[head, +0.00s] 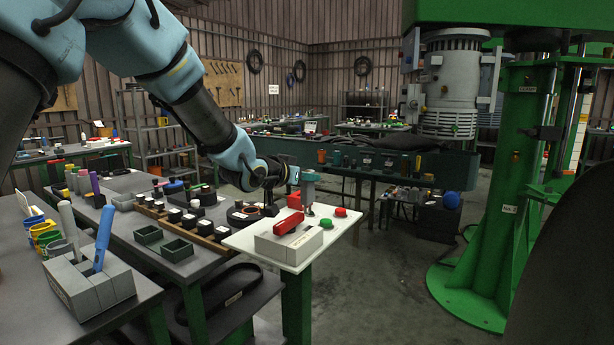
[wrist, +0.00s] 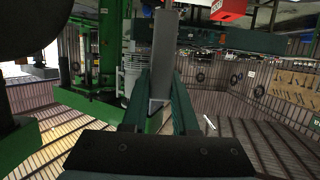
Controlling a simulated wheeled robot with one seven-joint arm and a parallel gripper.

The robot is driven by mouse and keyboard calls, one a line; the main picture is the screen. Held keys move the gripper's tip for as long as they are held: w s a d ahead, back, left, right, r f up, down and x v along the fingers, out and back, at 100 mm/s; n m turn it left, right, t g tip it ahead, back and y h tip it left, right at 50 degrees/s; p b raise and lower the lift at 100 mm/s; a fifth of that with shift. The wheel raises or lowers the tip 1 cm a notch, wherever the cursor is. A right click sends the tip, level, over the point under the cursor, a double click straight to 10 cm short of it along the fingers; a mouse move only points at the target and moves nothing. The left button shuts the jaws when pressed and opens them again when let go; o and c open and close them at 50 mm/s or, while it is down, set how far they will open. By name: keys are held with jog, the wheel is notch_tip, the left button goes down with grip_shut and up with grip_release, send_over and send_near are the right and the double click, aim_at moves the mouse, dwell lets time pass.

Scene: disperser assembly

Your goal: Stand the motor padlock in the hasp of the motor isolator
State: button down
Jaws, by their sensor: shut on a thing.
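My gripper (head: 298,176) is over the white-topped stand and shut on a narrow grey piece (head: 309,196), which I take to be the motor padlock. The piece hangs down from the fingertips, its lower end close to the stand top; I cannot tell if it touches. In the wrist view, the teal fingers (wrist: 160,95) close on the same grey piece (wrist: 165,50). A grey block with a red handle (head: 290,236) sits at the stand's front. A red box (head: 295,201) is just left of the held piece; its labelled face shows in the wrist view (wrist: 228,8). I cannot tell which is the motor isolator, and no hasp is clear.
A red button (head: 340,211) and a green one (head: 326,223) are on the white stand top (head: 275,259). Left is a dark bench with a wooden rack of black blocks (head: 190,219) and green trays (head: 176,249). A green machine column (head: 510,190) stands right, beyond open floor.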

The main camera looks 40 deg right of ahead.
aim_at(303, 204)
jog(key=shift+f+b, duration=0.9)
jog(key=shift+f, duration=0.5)
jog(key=shift+f+b, duration=2.1)
jog(key=shift+f, duration=0.15)
dwell(0.9)
jog(key=c, duration=0.6)
grip_release()
jog(key=shift+a, duration=0.15)
jog(key=b+v, duration=0.1)
jog(key=v, duration=0.9)
jog(key=shift+a+r, duration=0.2)
jog(key=shift+a, duration=0.05)
